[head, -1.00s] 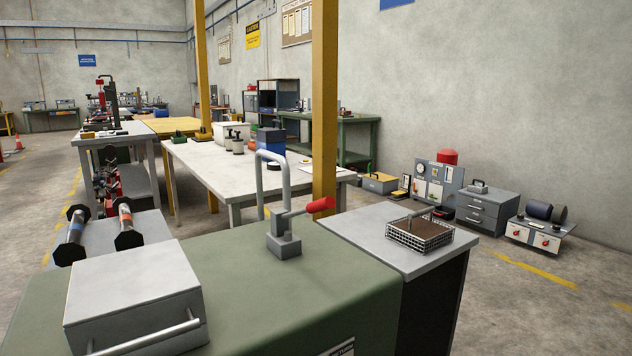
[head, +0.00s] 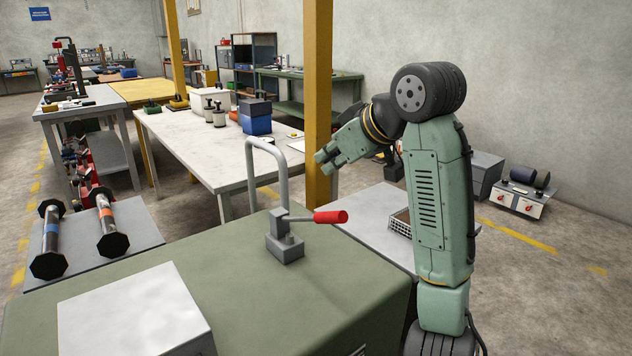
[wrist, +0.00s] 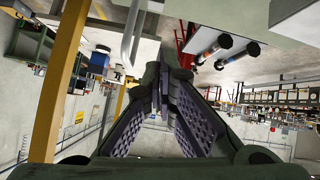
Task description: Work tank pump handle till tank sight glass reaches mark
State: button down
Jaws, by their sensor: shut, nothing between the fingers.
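The pump (head: 285,243) is a small grey block on a green tank top (head: 240,280), with a bent grey pipe (head: 283,175) rising behind it. Its lever points right, roughly level, and ends in a red grip (head: 330,216). My gripper (head: 320,165) is above and behind the red grip, apart from it, in front of the yellow post. In the wrist view my gripper's fingers (wrist: 163,80) meet, shut and empty. The pipe also shows in the wrist view (wrist: 131,30). I cannot make out a sight glass or its mark.
A pale box (head: 130,310) sits on the tank's near left. Two flanged spools (head: 110,225) lie on a grey surface at left. A yellow post (head: 318,90) stands close behind the pump. A wire basket (head: 400,223) is partly hidden by my arm. A white table (head: 190,150) stands beyond.

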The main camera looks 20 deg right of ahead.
jog(key=shift+s+d+g, duration=0.3)
jog(key=shift+s+d, duration=0.5)
jog(key=shift+d, duration=0.25)
jog(key=p, duration=0.3)
send_over(327, 212)
jog(key=w+a, duration=0.1)
jog(key=f, duration=0.6)
jog(key=shift+w+a+f, duration=0.15)
jog(key=shift+w+f, duration=0.05)
jog(key=shift+f, duration=0.2)
jog(key=shift+s+d+f, duration=0.3)
jog(key=shift+f, duration=0.25)
jog(key=shift+s+d+f, duration=0.25)
jog(key=shift+s+f, duration=0.05)
jog(key=shift+f, duration=0.25)
jog(key=shift+s+d+f, duration=0.1)
jog(key=shift+s+f, duration=0.1)
jog(key=shift+f, duration=0.35)
jog(key=shift+f, duration=0.1)
